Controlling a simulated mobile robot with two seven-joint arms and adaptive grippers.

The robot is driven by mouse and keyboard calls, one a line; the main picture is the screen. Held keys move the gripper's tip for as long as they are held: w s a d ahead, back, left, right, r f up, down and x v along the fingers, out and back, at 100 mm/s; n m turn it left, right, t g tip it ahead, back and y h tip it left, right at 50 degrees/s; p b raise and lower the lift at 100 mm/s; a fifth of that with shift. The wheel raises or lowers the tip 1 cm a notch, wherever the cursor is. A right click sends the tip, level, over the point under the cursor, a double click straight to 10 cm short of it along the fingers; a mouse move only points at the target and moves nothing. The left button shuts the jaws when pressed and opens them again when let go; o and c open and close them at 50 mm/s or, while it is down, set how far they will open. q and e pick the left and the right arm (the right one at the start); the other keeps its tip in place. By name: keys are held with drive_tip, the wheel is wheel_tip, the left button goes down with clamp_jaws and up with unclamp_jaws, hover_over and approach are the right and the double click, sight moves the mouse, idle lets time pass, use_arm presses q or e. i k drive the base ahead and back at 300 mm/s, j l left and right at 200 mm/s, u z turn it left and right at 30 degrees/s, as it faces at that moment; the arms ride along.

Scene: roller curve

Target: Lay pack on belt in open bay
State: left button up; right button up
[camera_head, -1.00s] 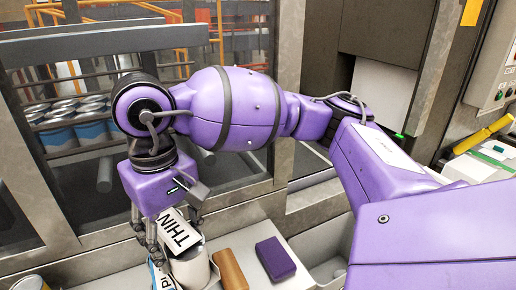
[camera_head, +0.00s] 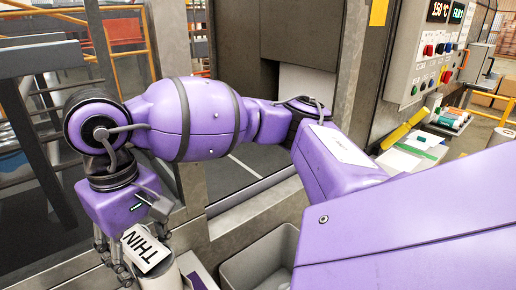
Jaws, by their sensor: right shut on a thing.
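My right gripper (camera_head: 117,262) hangs at the lower left on my purple arm, fingers pointing down. It is shut on a white pack with a label lettered THIN (camera_head: 146,248). The pack's pale rounded lower part sits just below the label and is cut by the bottom edge of the picture. The fingers hide its left side. My left gripper is not in view. No open bay or belt surface can be made out clearly; my arm and the picture's edge hide much of the lower left.
A grey bin (camera_head: 238,272) stands right of the pack, with a purple item (camera_head: 197,272) between them. A metal frame post (camera_head: 192,200) and rails stand behind my arm. A control panel (camera_head: 432,50) and a shelf with a yellow tool (camera_head: 402,130) are at the right.

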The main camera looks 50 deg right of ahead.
sight(244, 157)
drive_tip(key=l+z, duration=0.1)
drive_tip(key=l, duration=0.3)
drive_tip(key=i+l, duration=0.1)
drive_tip(key=l, duration=0.3)
drive_tip(key=i+l+z, duration=0.15)
drive_tip(key=l, duration=0.2)
drive_tip(key=i+l+z, duration=0.1)
drive_tip(key=i+l, duration=0.15)
drive_tip(key=l, duration=0.1)
